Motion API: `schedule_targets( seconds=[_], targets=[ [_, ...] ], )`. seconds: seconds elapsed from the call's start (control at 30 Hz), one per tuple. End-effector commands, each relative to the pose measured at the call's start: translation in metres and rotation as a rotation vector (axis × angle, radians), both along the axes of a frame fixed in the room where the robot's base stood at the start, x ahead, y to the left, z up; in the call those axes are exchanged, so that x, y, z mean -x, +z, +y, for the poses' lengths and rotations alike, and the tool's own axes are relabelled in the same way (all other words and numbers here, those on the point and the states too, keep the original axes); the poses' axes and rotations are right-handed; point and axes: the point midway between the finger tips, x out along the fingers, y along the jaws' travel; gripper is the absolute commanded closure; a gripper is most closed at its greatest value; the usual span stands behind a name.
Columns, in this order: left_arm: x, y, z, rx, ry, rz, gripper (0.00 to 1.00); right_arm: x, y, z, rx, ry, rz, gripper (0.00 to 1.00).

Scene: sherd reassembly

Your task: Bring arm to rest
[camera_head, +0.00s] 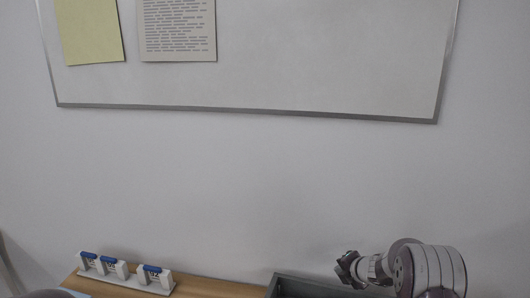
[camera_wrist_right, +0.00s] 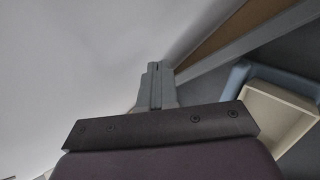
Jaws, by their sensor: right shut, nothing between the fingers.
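My right gripper (camera_head: 347,268) shows at the lower right of the head view, at the end of my right arm, above the dark grey tray edge. In the right wrist view its fingers (camera_wrist_right: 155,86) are together with nothing between them. My left gripper does not show in either view. No sherd can be made out in these frames.
A wooden table (camera_head: 215,287) runs along the bottom of the head view. A white rack with blue-topped blocks (camera_head: 125,272) stands at its left. A dark grey tray (camera_head: 310,283) lies right of it. The wrist view shows a cream bin (camera_wrist_right: 275,115). A whiteboard (camera_head: 300,60) hangs behind.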

Motion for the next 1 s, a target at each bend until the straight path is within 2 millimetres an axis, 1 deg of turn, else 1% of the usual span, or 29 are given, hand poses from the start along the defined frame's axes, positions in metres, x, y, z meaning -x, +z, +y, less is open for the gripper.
schedule_targets(
  seconds=[0.03,0.07,0.1,0.17,0.2,0.27,0.3,0.4,0.43,0.5,0.6,1.0],
  targets=[
    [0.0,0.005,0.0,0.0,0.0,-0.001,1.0,0.029,0.008,-0.012,-0.158,-0.336,0.109,1.0],
    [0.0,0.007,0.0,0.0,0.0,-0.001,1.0,0.054,0.008,-0.019,-0.262,-0.568,0.182,1.0],
    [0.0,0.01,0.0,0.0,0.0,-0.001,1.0,0.095,0.01,-0.025,-0.386,-0.87,0.275,1.0],
    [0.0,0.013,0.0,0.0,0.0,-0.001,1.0,0.157,0.012,-0.023,-0.521,-1.241,0.388,1.0],
    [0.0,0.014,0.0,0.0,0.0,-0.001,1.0,0.198,0.015,-0.016,-0.586,-1.45,0.452,1.0],
    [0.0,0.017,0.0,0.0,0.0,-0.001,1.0,0.254,0.022,-0.003,-0.657,-1.707,0.532,1.0],
    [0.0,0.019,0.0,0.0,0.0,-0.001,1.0,0.287,0.028,0.008,-0.69,-1.842,0.577,1.0],
    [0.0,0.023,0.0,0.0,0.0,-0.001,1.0,0.351,0.046,0.033,-0.742,-2.043,0.665,1.0],
    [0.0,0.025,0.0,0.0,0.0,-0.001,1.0,0.365,0.052,0.04,-0.757,-2.064,0.68,1.0],
    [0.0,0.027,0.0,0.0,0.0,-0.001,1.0,0.377,0.065,0.048,-0.796,-2.048,0.676,1.0],
    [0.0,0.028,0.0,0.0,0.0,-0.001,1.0,0.372,0.078,0.052,-0.834,-1.999,0.652,1.0],
    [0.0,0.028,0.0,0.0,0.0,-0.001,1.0,0.371,0.079,0.052,-0.836,-1.996,0.651,1.0]
  ],
)
